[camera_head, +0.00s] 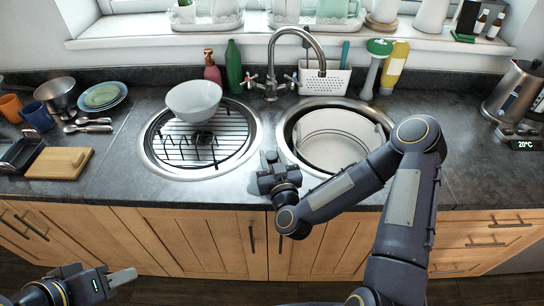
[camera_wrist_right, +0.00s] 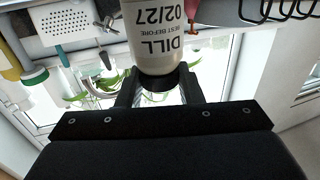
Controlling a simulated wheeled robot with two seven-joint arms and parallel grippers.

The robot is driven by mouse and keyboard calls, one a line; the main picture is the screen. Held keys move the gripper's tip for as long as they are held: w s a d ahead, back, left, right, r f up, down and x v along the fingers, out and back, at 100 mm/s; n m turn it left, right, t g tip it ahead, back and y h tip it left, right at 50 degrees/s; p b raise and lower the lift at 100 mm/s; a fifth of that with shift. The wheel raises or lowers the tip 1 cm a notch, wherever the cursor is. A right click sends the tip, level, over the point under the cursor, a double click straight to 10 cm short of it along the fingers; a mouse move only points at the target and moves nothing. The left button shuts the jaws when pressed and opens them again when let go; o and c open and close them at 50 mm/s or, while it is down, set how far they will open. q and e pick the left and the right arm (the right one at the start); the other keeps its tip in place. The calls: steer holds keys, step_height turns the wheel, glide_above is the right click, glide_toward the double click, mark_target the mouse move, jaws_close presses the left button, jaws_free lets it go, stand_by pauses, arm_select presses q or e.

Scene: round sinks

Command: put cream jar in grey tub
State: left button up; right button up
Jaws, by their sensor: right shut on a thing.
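The cream jar (camera_wrist_right: 157,40) has a label reading DILL, best before 02/27. In the right wrist view its dark end sits between the two fingers of my right gripper (camera_wrist_right: 158,86), which is shut on it. In the head view my right gripper (camera_head: 270,166) is at the counter strip between the two sinks; the jar cannot be made out clearly there. A pale grey-white round tub (camera_head: 335,124) sits in the right sink, to the right of this gripper. My left gripper (camera_head: 98,281) is low at the left, in front of the cupboards; its opening is unclear.
The left sink holds a dark wire rack (camera_head: 186,150) and a pale bowl (camera_head: 194,99). A tap (camera_head: 296,34) stands behind the sinks. A chopping board (camera_head: 59,162) lies at left, a kettle (camera_head: 516,92) at right. The counter right of the right sink is mostly clear.

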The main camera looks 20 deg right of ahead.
steer(key=shift+f, duration=0.1)
steer(key=o, duration=1.1)
steer(key=shift+r, duration=0.2)
steer(key=shift+s+f, duration=0.15)
steer(key=shift+s, duration=0.2)
steer(key=shift+s+a+b, duration=0.15)
steer(key=shift+s+b, duration=1.65)
steer(key=shift+s, duration=3.85)
